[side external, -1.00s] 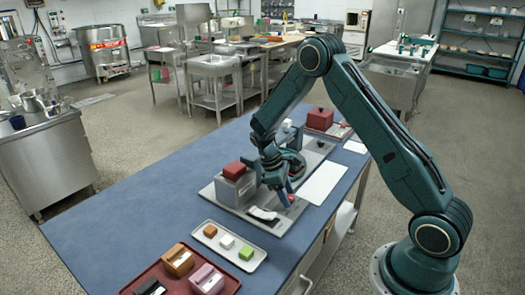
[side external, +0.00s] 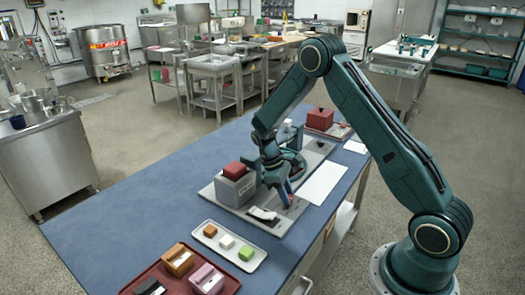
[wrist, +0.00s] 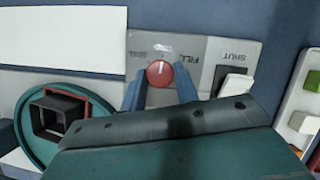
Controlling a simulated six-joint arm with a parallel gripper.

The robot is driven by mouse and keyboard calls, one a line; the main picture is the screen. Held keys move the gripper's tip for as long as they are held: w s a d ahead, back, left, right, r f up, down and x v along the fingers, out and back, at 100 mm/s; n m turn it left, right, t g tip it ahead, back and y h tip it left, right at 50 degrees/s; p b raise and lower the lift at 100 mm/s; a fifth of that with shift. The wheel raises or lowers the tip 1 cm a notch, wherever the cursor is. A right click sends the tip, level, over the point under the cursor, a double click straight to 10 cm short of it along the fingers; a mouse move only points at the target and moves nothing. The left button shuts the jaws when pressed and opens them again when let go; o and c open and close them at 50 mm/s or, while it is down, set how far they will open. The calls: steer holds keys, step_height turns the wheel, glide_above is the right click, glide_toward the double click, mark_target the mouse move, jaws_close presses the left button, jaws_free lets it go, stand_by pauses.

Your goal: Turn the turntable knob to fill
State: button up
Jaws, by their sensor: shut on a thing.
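The red round knob (wrist: 160,74) sits on a grey and white panel (wrist: 205,52) in the wrist view. Its short white mark points to the upper part of that picture. The word FILL stands right beside the knob, upside down, with SHUT further right; a third label at upper left is too faint to read. My gripper (wrist: 160,88) is shut on the knob, one blue finger on each side. In the side view my gripper (side external: 287,196) reaches down to the front of the machine plate and mostly hides the knob. A green ring with a dark square opening (wrist: 64,118) shows at left.
A grey block with a red top (side external: 236,184) stands close to the left of my gripper. A white switch (wrist: 235,84) is near the SHUT label. A white tray with small cubes (side external: 228,262) and a red tray (side external: 165,288) lie nearer the camera. A white sheet (side external: 322,184) lies at right.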

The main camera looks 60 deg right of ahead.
steer(key=m, duration=0.2)
steer(key=m+y, duration=0.2)
steer(key=m, duration=0.1)
steer(key=shift+d+m, duration=0.25)
steer(key=shift+m, duration=0.05)
steer(key=m+y, duration=0.1)
steer(key=m, duration=0.1)
steer(key=m+y, duration=0.1)
steer(key=m, duration=0.2)
steer(key=shift+d+t, duration=0.15)
steer(key=shift+t, duration=0.25)
steer(key=shift+m, duration=0.3)
steer(key=o, duration=1)
steer(key=shift+c, duration=0.2)
steer(key=v, duration=1.3)
steer(key=shift+d+r, duration=0.15)
steer(key=shift+r, duration=0.25)
